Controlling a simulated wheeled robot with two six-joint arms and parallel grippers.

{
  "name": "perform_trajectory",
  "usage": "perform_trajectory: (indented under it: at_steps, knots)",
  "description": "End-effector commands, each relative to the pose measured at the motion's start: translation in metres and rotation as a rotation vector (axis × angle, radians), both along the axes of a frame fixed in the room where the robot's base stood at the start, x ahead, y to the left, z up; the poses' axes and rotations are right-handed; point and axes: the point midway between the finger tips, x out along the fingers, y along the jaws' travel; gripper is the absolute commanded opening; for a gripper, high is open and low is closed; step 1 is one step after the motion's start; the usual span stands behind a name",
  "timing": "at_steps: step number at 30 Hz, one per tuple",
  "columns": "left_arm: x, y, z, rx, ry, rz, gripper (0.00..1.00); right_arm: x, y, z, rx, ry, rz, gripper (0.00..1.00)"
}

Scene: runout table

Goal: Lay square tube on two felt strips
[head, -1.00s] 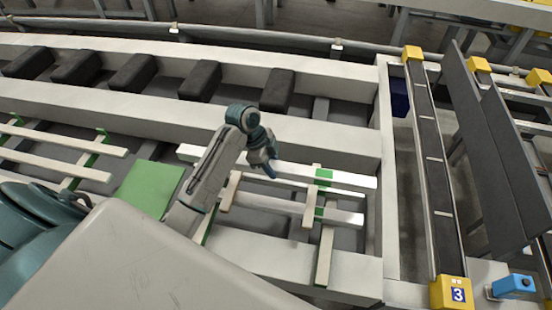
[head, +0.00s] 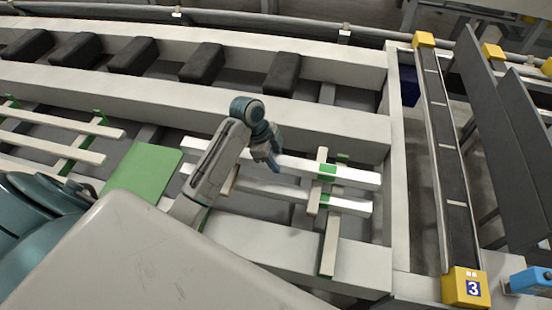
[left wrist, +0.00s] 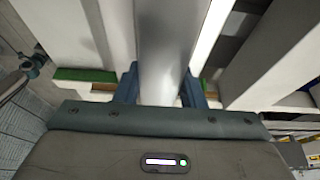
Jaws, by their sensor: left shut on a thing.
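My left gripper (head: 268,160) is over the pale bars in the middle of the head view. In the left wrist view its blue fingers (left wrist: 160,88) stand on either side of a smooth grey square tube (left wrist: 163,45) and are shut on it. In the head view the arm hides part of the bars, and I cannot clearly tell the tube from the pale bar (head: 355,178) beside it. Green felt shows on a crosspiece (head: 331,240) near the right ends of the bars, as a small patch (head: 328,170). A green strip (left wrist: 85,75) also shows left of the tube in the wrist view. My right gripper is out of view.
A green mat (head: 142,172) lies left of the arm. More pale bars (head: 60,145) lie at the far left. Several black blocks (head: 283,74) line the back channel. A conveyor lane with a yellow block marked 3 (head: 466,287) and dark upright panels (head: 495,120) stand at the right.

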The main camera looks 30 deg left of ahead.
Motion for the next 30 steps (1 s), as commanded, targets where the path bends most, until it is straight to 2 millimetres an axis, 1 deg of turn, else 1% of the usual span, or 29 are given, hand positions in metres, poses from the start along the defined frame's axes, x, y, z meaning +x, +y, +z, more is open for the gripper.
perform_trajectory:
  at_steps: [8,24,25,28,30]
  knots:
    - [0.001,0.0,0.001,0.0,-0.002,0.0,0.0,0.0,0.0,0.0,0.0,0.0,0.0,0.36]
    - [0.001,0.0,-0.009,0.0,-0.002,0.0,0.0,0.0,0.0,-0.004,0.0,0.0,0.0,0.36]
    - [0.001,0.0,-0.008,0.0,-0.003,0.0,0.42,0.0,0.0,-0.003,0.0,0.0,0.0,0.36]
    - [0.001,0.0,-0.009,0.0,-0.002,0.0,0.62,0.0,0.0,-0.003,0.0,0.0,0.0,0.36]
    - [0.0,0.0,-0.009,0.0,-0.002,0.0,0.62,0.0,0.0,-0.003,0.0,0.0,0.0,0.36]
